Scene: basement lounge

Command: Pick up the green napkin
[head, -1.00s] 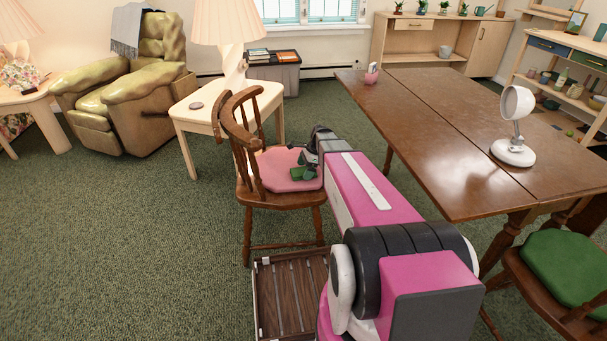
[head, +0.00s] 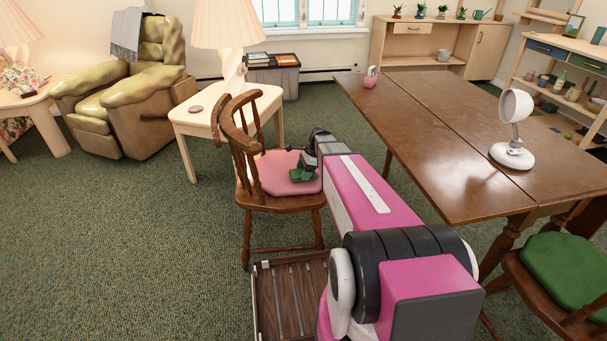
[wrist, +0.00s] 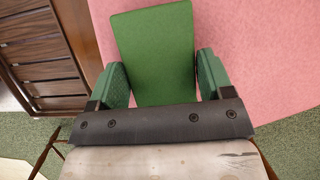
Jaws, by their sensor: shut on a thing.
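The green napkin (wrist: 153,50) shows in the wrist view as a flat green piece between the two green-padded fingers of my gripper (wrist: 158,85). The pink seat cushion (wrist: 240,50) lies behind it. In the head view my gripper (head: 304,172) is over the pink cushion (head: 272,174) of the wooden chair (head: 247,220). A small green patch shows at the fingers there, but napkin and finger pads are hard to tell apart. My gripper is shut on the napkin. Whether the napkin still touches the cushion cannot be told.
A brown wooden table (head: 430,130) stands right of the chair, with a white lamp (head: 513,130) and a pink cup (head: 370,77) on it. A side table (head: 187,120) stands behind the chair. A chair with a green cushion (head: 565,270) is at the lower right. Open carpet lies left.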

